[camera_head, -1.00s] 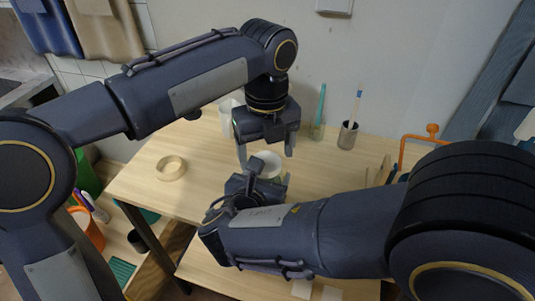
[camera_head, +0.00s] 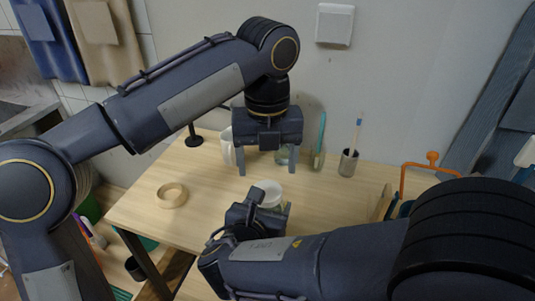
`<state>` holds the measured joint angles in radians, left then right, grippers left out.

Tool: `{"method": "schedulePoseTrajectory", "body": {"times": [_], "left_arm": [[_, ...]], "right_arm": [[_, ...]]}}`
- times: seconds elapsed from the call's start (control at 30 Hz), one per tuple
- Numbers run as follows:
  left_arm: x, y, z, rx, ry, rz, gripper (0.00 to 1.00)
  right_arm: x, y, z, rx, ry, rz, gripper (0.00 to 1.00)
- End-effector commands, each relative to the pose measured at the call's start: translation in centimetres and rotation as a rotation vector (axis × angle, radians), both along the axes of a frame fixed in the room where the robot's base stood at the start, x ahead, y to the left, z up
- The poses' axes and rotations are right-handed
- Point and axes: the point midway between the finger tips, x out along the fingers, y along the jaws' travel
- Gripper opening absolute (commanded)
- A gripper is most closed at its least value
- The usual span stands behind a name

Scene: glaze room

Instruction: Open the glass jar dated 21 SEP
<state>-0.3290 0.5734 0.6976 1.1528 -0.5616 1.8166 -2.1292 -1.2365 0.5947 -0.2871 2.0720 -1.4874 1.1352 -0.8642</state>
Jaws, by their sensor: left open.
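A glass jar (camera_head: 272,205) with a pale round top (camera_head: 268,187) stands on the wooden table, partly hidden by my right gripper. No date is readable on it. My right gripper (camera_head: 268,206) is low at the jar's near side; whether its fingers touch or close on the jar I cannot tell. My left gripper (camera_head: 267,170) points down, open and empty, with its fingers spread above and behind the jar top. Another glass jar (camera_head: 283,156) stands farther back, partly hidden by the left gripper.
A white pitcher (camera_head: 227,150), a glass with a teal tool (camera_head: 318,158) and a grey cup with a brush (camera_head: 348,163) stand at the back. An orange clamp-like frame (camera_head: 415,165) is at the right. Table between ring and jar is clear.

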Motion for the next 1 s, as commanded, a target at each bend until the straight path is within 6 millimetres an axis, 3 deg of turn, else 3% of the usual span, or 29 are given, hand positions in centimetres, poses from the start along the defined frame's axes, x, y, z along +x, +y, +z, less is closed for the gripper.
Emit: {"method": "schedulePoseTrajectory", "body": {"times": [0.2,0.4,0.77,1.0], "left_arm": [[-0.1,0.1,-3.6,0.002,0.002,0.000,0.73],[-0.1,0.0,-5.7,0.001,0.002,0.001,0.73],[0.0,0.0,-6.3,-0.001,0.001,0.002,0.73],[0.0,0.0,-6.3,-0.001,0.000,0.001,0.43]], "right_arm": [[0.0,0.1,0.1,0.000,-0.001,0.002,0.00],[0.0,0.1,0.1,0.000,-0.001,0.002,0.00],[0.0,0.1,0.0,0.001,-0.001,0.001,0.00],[0.0,0.1,0.0,0.000,-0.001,0.002,0.00]]}}
